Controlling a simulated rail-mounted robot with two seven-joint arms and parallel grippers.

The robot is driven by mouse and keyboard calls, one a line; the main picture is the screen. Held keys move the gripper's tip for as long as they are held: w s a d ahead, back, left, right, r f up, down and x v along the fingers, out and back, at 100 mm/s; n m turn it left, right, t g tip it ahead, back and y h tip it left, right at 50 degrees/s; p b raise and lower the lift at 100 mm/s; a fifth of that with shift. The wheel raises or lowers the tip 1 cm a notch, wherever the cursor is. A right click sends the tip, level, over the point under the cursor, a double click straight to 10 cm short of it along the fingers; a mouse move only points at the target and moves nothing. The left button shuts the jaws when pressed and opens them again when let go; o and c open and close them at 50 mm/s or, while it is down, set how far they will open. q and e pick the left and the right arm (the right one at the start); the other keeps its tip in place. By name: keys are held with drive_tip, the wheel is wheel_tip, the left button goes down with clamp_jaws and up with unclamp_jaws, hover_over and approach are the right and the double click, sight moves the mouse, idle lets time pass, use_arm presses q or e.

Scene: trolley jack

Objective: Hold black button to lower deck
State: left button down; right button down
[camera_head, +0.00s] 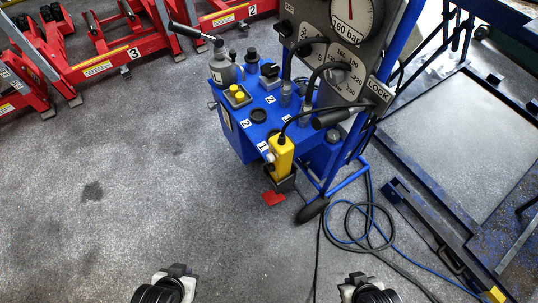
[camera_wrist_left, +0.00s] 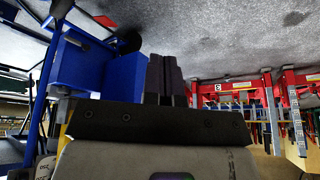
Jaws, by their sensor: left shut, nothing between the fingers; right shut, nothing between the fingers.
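A blue control unit (camera_head: 243,135) stands on the floor in the upper middle of the head view. A yellow control box (camera_head: 282,155) is on its front side; I cannot make out a black button on it. A round black part (camera_head: 258,116) sits on the unit's blue top; I cannot tell whether it is the black button. My left gripper (camera_head: 178,270) is at the bottom edge, well apart from the unit. Its dark fingers are shut and empty in the left wrist view (camera_wrist_left: 165,78). My right gripper (camera_head: 356,278) is at the bottom right of centre, shut and empty, also apart from the unit.
A gauge panel (camera_head: 352,50) rises behind the blue unit. Blue and black cables (camera_head: 365,225) lie coiled on the floor at its right. A blue-framed platform (camera_head: 450,130) stands on the right, red stands (camera_head: 115,55) at upper left. The grey floor at left is open.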

use_arm(q)
drive_tip(key=w+d+r+n+t+h+p, duration=0.1)
drive_tip(key=w+d+r+n+t, duration=0.3)
drive_tip(key=w, duration=0.5)
drive_tip(key=w+d+r+n+t+h+p, duration=0.2)
drive_tip(key=w+d+r+n+t+p, duration=0.1)
drive_tip(key=w+d+r+n+t, duration=0.2)
drive_tip(key=w+d+r+t, duration=0.1)
drive_tip(key=w+d+t, duration=0.1)
drive_tip(key=w+t, duration=0.1)
drive_tip(key=shift+x, duration=0.8)
